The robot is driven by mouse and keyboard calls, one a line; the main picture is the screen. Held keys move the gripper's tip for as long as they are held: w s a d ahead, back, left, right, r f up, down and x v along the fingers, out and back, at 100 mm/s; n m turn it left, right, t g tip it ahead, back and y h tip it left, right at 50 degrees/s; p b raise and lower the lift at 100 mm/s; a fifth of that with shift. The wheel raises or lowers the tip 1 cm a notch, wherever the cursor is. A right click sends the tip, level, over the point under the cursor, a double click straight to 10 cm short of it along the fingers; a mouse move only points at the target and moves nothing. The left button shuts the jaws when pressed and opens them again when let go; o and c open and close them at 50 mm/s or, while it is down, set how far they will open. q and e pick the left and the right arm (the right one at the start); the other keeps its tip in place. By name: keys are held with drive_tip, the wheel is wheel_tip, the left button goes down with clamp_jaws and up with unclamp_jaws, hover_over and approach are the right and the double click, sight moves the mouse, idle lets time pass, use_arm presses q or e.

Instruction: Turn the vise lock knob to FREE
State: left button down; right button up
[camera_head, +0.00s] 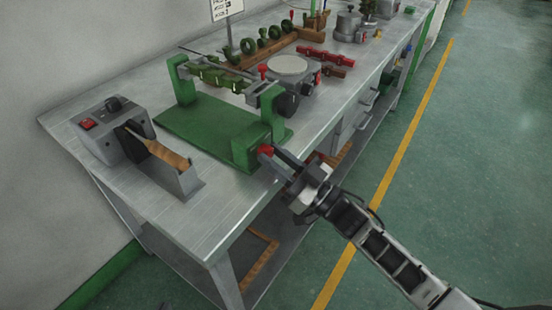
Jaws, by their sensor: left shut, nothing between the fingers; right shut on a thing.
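The green vise (178,128) stands on the workbench, with two green uprights and a green part between them. A small red knob (266,150), which I take for the lock knob, is on the outer side of the front upright (246,146). My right gripper (275,158) comes in from the right and is shut on the red knob; its fingers partly cover the knob. Any FREE mark is hidden or too small to read. My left gripper is not in view.
A grey device with a red switch (88,124) and a wooden-handled tool (166,154) stand on the workbench (212,215) at left. A round-topped grey unit (287,66) and red blocks (322,55) sit behind the vise. The floor (455,170) at right is clear.

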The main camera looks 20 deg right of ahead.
drive_tip(key=n+g+y, duration=0.1)
drive_tip(key=n, duration=0.2)
drive_tip(key=shift+d+n+b, duration=0.1)
drive_tip(key=shift+n+b, duration=0.2)
drive_tip(key=shift+n, duration=0.1)
drive_tip(key=n+g+y, duration=0.1)
drive_tip(key=n+g, duration=0.1)
drive_tip(key=n, duration=0.2)
drive_tip(key=shift+w, duration=0.1)
drive_tip(key=n+g+y, duration=0.1)
drive_tip(key=n+g, duration=0.1)
drive_tip(key=n, duration=0.2)
drive_tip(key=shift+d+r+n, duration=0.1)
drive_tip(key=shift+n, duration=0.2)
drive_tip(key=n+g, duration=0.2)
drive_tip(key=n, duration=0.3)
drive_tip(key=shift+r, duration=0.15)
drive_tip(key=n+g, duration=0.1)
drive_tip(key=n, duration=0.1)
drive_tip(key=shift+n+h+p, duration=0.3)
drive_tip(key=shift+h+p, duration=0.1)
use_arm(q)
drive_tip(key=shift+r, duration=0.1)
use_arm(e)
drive_tip(key=shift+n, duration=0.3)
drive_tip(key=o, duration=1)
